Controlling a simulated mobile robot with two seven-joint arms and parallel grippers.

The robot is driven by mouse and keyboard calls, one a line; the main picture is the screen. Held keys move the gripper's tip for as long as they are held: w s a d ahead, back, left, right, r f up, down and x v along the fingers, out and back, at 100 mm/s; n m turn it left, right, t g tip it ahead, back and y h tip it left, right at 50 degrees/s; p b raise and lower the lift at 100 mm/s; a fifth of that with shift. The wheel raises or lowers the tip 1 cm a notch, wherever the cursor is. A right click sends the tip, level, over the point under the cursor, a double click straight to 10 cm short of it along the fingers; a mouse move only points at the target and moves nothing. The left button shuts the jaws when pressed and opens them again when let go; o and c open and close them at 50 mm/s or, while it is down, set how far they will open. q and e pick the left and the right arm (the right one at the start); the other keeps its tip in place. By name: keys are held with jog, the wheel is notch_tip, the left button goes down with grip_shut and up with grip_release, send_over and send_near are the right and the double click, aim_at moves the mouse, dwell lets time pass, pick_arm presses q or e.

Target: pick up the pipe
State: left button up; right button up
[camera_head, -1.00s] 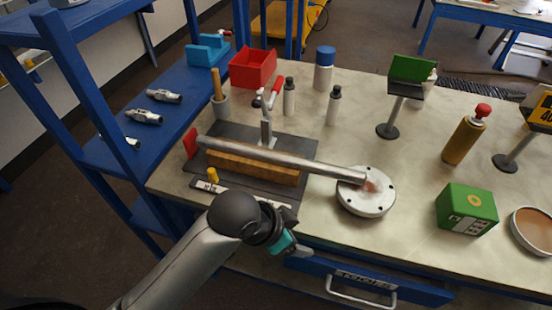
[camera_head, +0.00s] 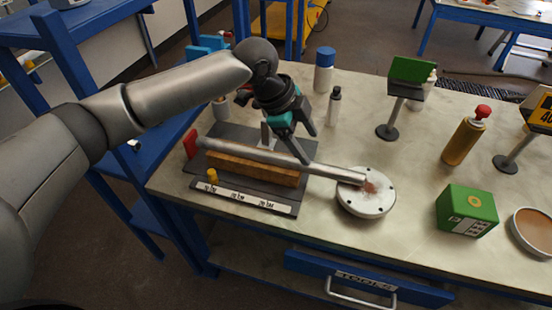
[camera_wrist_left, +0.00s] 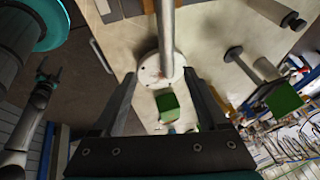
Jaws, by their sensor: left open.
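The pipe (camera_head: 270,155) is a long grey metal tube lying slantwise over a wooden block (camera_head: 252,169) on a dark base plate (camera_head: 222,132). Its right end is at a round white flange (camera_head: 366,203), with a rusty-brown patch there. My left gripper (camera_head: 308,147) is open over the right half of the pipe, its fingers pointing down. One fingertip overlaps the pipe's far edge; I cannot tell if they touch. In the left wrist view the pipe (camera_wrist_left: 166,30) runs between the line of the open fingers (camera_wrist_left: 160,88). My right gripper (camera_wrist_left: 47,75) shows small at the left there.
A green box (camera_head: 466,210) and a brown-filled dish (camera_head: 535,231) stand right of the flange. Bottles, a green sign on a stand (camera_head: 400,95) and a red-capped cylinder (camera_head: 465,138) stand behind. A labelled strip (camera_head: 240,197) lies in front of the block.

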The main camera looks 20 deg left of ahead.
pick_arm(q)
jog(key=w+a+r, duration=0.1)
jog(key=b, duration=0.2)
send_near(326, 168)
jog(key=x, duration=0.4)
jog(key=shift+f, duration=0.4)
jog(key=b+x, duration=0.1)
jog(key=x, duration=0.3)
jog(key=shift+d+b, duration=0.3)
jog(key=shift+b, duration=0.1)
jog(key=shift+w+d+f, duration=0.15)
jog(key=shift+w+f, duration=0.05)
jog(key=shift+f, duration=0.3)
